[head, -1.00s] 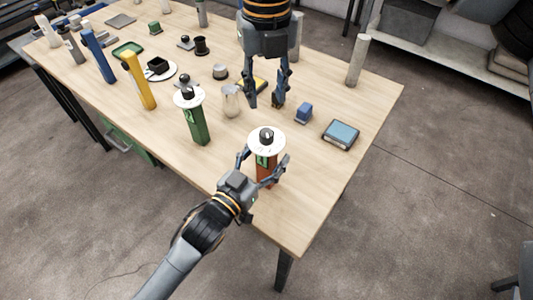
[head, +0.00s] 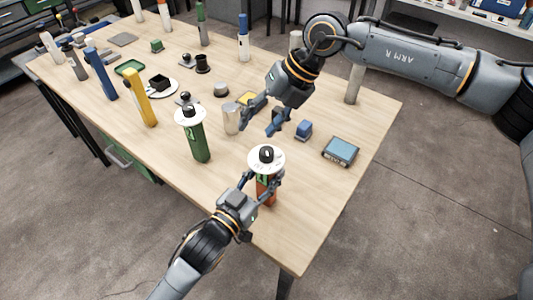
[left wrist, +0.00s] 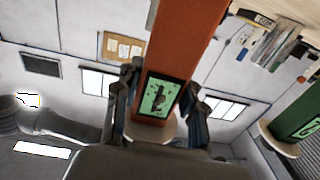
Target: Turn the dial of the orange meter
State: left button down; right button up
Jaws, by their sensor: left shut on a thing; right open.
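The orange meter (head: 266,191) stands near the front corner of the table, with a white disc and a black dial (head: 267,154) on top. In the left wrist view its orange body (left wrist: 183,40) and green screen (left wrist: 159,97) show between my fingers. My left gripper (head: 259,186) is shut on the meter's body just under the disc. My right gripper (head: 258,116) is open and empty, behind and above the meter, with its fingers pointing down to the left.
A green meter (head: 199,143) with a similar disc stands left of the orange one. A metal cylinder (head: 232,119), a small blue block (head: 304,130) and a blue-topped box (head: 341,151) are nearby. A yellow post (head: 139,90) stands further left.

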jog(key=w+d+f+t+y, duration=0.3)
jog(key=d+f+y, duration=0.1)
jog(key=f, duration=0.3)
jog(key=n+t+y, duration=0.5)
jog(key=n+t, duration=0.2)
jog(key=n, duration=0.2)
send_near(273, 156)
jog(key=shift+x, duration=5.7)
grip_shut()
